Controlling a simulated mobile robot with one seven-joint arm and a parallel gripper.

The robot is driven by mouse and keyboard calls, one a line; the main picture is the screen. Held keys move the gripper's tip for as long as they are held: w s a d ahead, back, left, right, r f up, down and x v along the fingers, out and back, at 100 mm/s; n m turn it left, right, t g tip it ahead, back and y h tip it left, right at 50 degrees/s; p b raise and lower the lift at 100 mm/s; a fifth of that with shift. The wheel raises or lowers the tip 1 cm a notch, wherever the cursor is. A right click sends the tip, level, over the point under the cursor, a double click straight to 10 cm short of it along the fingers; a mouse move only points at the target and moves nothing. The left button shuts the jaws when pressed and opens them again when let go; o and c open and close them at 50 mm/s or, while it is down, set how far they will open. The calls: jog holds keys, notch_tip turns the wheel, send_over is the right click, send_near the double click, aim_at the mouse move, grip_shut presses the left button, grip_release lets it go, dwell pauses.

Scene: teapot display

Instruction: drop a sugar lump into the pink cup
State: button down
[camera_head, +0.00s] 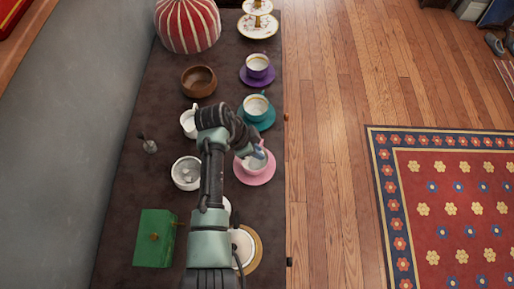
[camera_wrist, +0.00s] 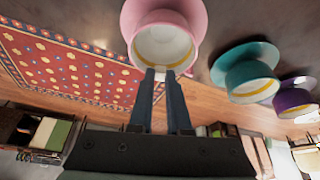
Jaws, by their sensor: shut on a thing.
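The pink cup (camera_head: 243,166) stands on its pink saucer (camera_head: 262,180) near the right edge of the dark table, partly hidden by my arm. In the wrist view the pink cup (camera_wrist: 140,50) shows its white inside with a yellow band. My gripper (camera_head: 259,152) is over the cup in the head view; in the wrist view the fingertips (camera_wrist: 162,74) show at its rim. The gripper is shut on a small white sugar lump (camera_wrist: 160,75), mostly hidden between the fingers. A white bowl (camera_head: 186,173) with pale lumps sits left of my arm.
A teal cup (camera_head: 256,105) and a purple cup (camera_head: 258,65) stand on saucers behind the pink one. A white jug (camera_head: 188,122), a brown bowl (camera_head: 198,81) and a green box (camera_head: 154,238) are to the left. Floor lies open beyond the table's right edge.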

jog(key=shift+f, duration=0.2)
jog(key=c, duration=0.8)
grip_release()
jog(key=shift+r, duration=0.1)
jog(key=v, duration=1.2)
jog(key=shift+a+r, duration=0.1)
jog(key=shift+r, duration=0.3)
